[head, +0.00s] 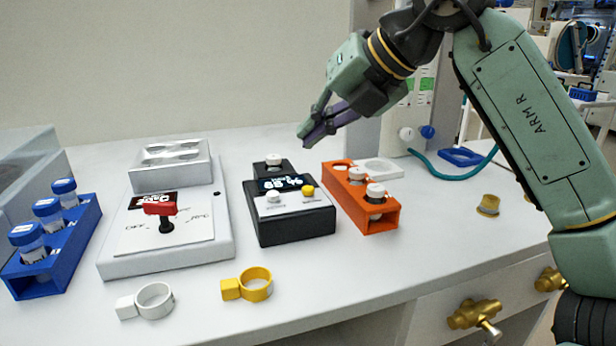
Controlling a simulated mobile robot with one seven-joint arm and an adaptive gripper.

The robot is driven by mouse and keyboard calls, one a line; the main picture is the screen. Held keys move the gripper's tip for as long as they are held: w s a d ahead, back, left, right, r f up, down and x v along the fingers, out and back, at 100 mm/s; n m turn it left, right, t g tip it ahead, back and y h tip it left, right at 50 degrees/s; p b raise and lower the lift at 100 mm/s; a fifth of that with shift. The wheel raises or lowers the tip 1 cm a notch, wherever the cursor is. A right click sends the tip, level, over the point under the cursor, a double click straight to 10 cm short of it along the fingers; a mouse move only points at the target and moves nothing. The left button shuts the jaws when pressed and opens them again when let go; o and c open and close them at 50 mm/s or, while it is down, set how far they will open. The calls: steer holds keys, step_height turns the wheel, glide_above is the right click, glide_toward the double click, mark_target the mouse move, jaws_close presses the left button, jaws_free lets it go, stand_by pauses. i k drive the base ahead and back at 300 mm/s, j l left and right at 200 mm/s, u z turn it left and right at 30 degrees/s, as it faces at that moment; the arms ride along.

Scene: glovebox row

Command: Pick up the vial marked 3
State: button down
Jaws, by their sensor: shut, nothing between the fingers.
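My gripper (308,138) is shut and empty, in the air above the back of the bench, up and left of the orange rack. The orange rack (378,219) holds two white-capped vials, a front one (376,192) and one behind it (357,175); its rear hole looks empty. The blue rack (62,251) at the left holds three blue-capped vials, front (27,237), middle (47,210) and rear (65,188). Another white cap (273,160) shows at the back of the black device (296,228). I cannot read a 3 on any vial.
A white box with a red-handled switch (160,208) stands between blue rack and black device. A grey block (172,175) stands behind it. White (154,300) and yellow (257,284) rings lie in front. A brass piece (488,205) stands right.

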mark_target(274, 171)
steer(key=k+l, duration=0.2)
steer(key=l, duration=0.2)
steer(key=k+l, duration=0.2)
steer(key=l, duration=0.2)
steer(key=k+l, duration=0.2)
steer(key=l, duration=0.2)
